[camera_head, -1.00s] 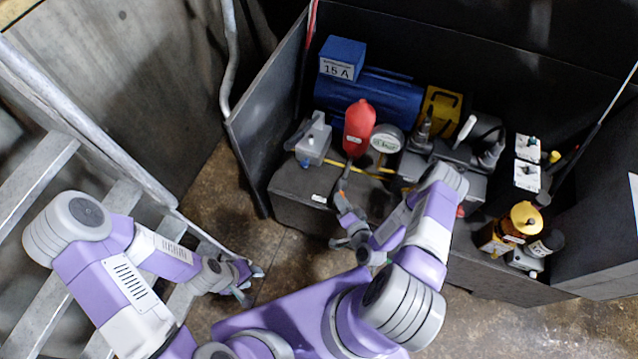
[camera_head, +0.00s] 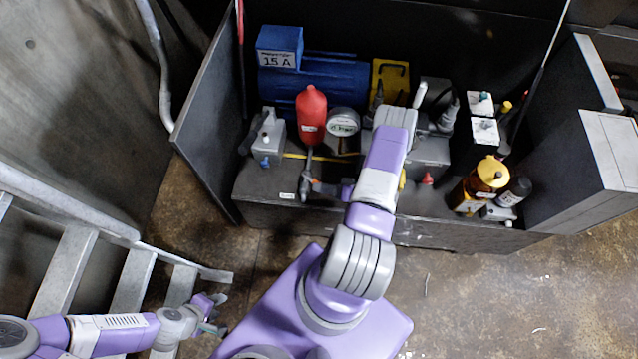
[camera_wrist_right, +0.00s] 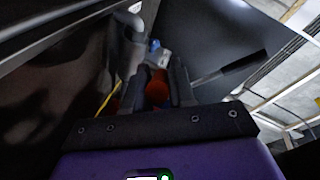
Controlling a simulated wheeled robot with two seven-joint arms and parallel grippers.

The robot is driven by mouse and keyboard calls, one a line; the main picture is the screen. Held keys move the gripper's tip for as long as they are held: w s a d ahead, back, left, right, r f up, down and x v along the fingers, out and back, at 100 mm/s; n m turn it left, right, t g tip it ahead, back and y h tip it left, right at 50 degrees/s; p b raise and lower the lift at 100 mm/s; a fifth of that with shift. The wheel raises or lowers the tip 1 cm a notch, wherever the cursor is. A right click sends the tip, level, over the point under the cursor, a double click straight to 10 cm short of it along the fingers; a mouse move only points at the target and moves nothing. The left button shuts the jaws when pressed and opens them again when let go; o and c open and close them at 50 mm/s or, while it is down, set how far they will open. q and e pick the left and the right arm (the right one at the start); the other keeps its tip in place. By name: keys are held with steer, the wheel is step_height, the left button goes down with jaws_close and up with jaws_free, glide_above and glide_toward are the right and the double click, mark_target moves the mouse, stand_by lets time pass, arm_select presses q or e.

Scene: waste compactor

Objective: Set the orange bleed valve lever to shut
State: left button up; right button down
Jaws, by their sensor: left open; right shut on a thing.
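The orange bleed valve lever (camera_head: 315,181) shows only as a small orange patch at the front of the dark block, below the red bottle (camera_head: 312,112). My right gripper (camera_head: 308,188) is there, shut on it and partly hiding it. In the right wrist view an orange part (camera_wrist_right: 157,87) sits between the two dark fingers of the right gripper (camera_wrist_right: 156,92). The lever's angle is hard to tell. My left gripper (camera_head: 213,316) is open and empty, low at the left by the ladder, away from the valve.
A pressure gauge (camera_head: 343,122), blue motor (camera_head: 335,82) and grey box (camera_head: 268,138) stand around the valve. Amber bottle (camera_head: 488,176) and white switch boxes (camera_head: 484,130) stand at right. Dark panels enclose the unit. A metal ladder (camera_head: 65,265) stands at left.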

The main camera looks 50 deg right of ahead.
steer(key=shift+d, duration=0.15)
steer(key=c, duration=1)
jaws_free()
steer(key=shift+c, duration=0.2)
steer(key=p+v, duration=0.1)
steer(key=v, duration=0.6)
steer(key=shift+s+d+p, duration=0.15)
steer(key=shift+s+p, duration=0.1)
steer(key=shift+p, duration=0.1)
